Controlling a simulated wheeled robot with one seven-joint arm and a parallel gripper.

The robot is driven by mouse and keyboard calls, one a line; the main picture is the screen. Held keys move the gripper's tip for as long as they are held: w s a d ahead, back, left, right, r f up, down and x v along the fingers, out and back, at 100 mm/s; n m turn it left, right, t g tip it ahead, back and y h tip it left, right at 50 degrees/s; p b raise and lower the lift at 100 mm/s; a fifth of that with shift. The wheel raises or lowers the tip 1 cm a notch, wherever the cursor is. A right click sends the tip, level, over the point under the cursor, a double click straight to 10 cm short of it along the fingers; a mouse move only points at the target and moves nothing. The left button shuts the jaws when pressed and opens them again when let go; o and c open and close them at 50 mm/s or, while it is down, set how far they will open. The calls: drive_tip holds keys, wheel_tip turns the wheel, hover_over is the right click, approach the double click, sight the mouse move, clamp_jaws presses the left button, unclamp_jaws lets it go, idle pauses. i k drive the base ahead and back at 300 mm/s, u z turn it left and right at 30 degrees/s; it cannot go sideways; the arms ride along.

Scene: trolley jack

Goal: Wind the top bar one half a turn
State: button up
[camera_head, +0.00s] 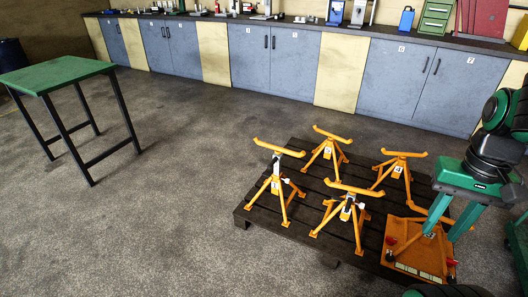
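My gripper (442,236) points down at the right, its two green fingers set apart. Several other orange stands share the dark pallet (310,243), each with a top bar: front left (278,147), front middle (347,187), back middle (332,134) and back right (404,154). Small number labels show on some stands.
A green-topped table (55,73) with black legs stands at the left. Blue cabinets (275,58) with a cluttered dark worktop line the back wall. A green object (519,240) is at the right edge. The grey floor between table and pallet is clear.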

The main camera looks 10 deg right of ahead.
sight(278, 150)
drive_tip(key=u, duration=0.45)
drive_tip(key=i, duration=0.6)
drive_tip(key=u, duration=0.95)
drive_tip(key=i, duration=1.15)
drive_tip(key=z, duration=0.2)
drive_tip(key=i, duration=1.05)
drive_tip(key=z, duration=0.85)
drive_tip(key=i, duration=0.25)
drive_tip(key=z, duration=0.15)
